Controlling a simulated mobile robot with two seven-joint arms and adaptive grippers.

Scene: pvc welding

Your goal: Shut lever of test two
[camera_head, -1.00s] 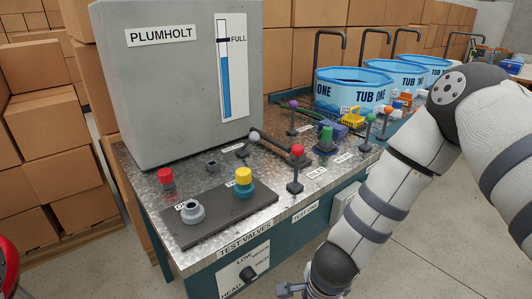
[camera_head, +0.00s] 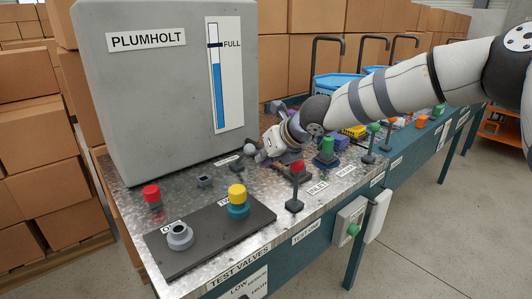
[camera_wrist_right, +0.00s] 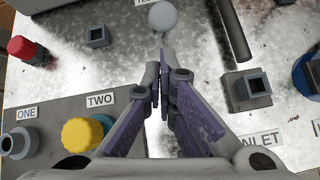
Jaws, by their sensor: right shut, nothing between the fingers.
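The label TWO (camera_wrist_right: 100,99) is beside a yellow cap (camera_head: 237,192) on a teal fitting. The yellow cap also shows in the wrist view (camera_wrist_right: 82,134), left of my fingers. A lever with a pale grey ball (camera_wrist_right: 163,16) is just beyond my right fingertips, with a small visible gap. Its label is cut off at the top of the wrist view. The ball also shows in the head view (camera_head: 248,149), left of the gripper. My right gripper (camera_head: 260,155) is shut and empty, above the metal bench top. It also shows in the wrist view (camera_wrist_right: 163,65).
A grey PLUMHOLT tank (camera_head: 160,100) stands close behind. A red-capped post (camera_head: 152,195) and a grey fitting (camera_head: 179,237) are at left. A red-knobbed lever (camera_head: 296,171) stands below my wrist near the INLET label (camera_head: 318,188). A dark bar (camera_wrist_right: 231,28) lies right of the ball.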

